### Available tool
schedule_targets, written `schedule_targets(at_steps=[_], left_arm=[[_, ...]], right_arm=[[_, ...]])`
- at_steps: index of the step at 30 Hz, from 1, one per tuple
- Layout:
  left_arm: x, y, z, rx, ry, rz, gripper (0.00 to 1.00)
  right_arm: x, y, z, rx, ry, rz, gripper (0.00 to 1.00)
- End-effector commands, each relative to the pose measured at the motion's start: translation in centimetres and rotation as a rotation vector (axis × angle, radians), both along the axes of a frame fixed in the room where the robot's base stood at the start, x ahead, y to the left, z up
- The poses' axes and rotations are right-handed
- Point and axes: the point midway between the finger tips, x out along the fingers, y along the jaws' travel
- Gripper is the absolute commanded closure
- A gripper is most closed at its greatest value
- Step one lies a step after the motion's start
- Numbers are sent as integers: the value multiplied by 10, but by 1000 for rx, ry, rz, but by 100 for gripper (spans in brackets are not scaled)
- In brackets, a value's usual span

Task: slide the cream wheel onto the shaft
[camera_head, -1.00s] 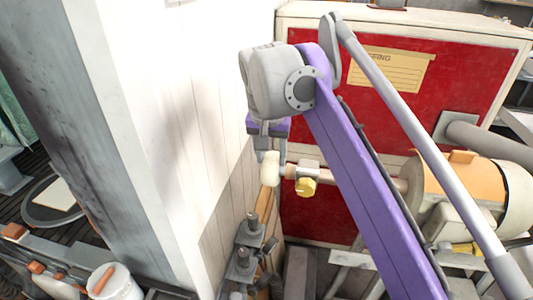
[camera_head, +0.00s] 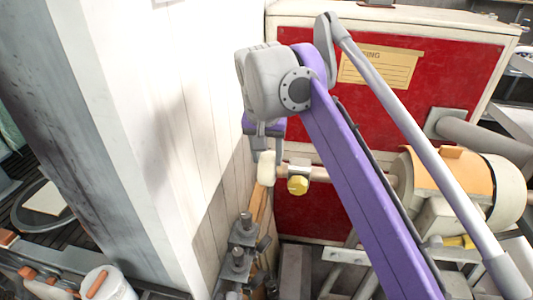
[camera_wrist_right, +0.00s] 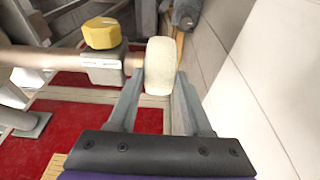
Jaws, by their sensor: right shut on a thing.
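The cream wheel (camera_head: 266,168) is held by my right gripper (camera_head: 265,152), whose fingers close on it. In the right wrist view the wheel (camera_wrist_right: 160,75) stands upright between the two fingertips (camera_wrist_right: 162,88). The shaft (camera_head: 284,172) comes in from the right in the head view. Its copper-coloured end (camera_wrist_right: 132,63) points at the wheel's flat side in the wrist view. Wheel and shaft end are very close; a finger partly hides the spot, so I cannot tell whether they touch or overlap. My left gripper is not in view.
A grey collar with a yellow knob (camera_head: 298,185) sits on the shaft near its end. The orange and cream motor housing (camera_head: 435,185) stands at right. A white plank wall (camera_head: 215,150) is close left of the gripper; a red cabinet (camera_head: 390,110) stands behind.

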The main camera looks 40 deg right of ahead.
Motion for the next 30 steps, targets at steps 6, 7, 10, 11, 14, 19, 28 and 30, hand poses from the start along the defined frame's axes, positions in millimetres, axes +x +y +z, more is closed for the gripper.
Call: schedule_targets(at_steps=[6,7,10,11,14,19,28,30], left_arm=[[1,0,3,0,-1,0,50],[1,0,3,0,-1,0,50],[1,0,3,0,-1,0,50],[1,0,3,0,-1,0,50],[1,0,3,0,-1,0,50],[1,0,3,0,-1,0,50],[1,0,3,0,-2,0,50],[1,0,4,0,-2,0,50]], right_arm=[[-2,-1,1,0,0,0,100],[-2,-2,1,0,0,0,100],[-2,-2,0,0,0,0,100],[-2,-2,0,0,0,0,100],[-2,-2,0,0,0,0,41],[-2,-2,0,0,0,0,15],[-2,-1,2,0,0,0,15],[-3,0,8,0,0,0,15]])
